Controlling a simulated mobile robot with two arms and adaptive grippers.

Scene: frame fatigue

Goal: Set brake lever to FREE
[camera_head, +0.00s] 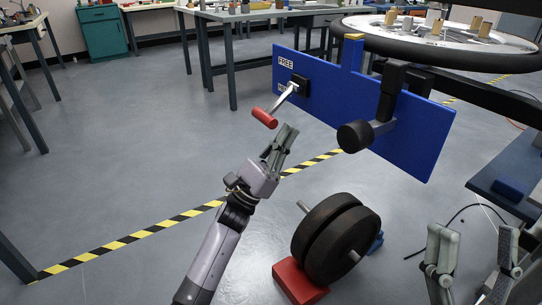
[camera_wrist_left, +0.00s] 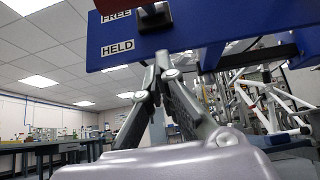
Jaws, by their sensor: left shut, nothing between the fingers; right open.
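The brake lever has a red grip (camera_head: 265,118) on a metal arm that runs down and left from a black mount (camera_head: 299,86) on the blue panel (camera_head: 410,140). The FREE label (camera_head: 286,62) is at the panel's upper left; a lower label is partly hidden by the lever. My right gripper (camera_head: 474,240) is open and empty at the lower right.
Dark weight discs (camera_head: 335,240) stand by a red block (camera_head: 298,282) on the floor. A blue-grey bench (camera_head: 505,170) is at right.

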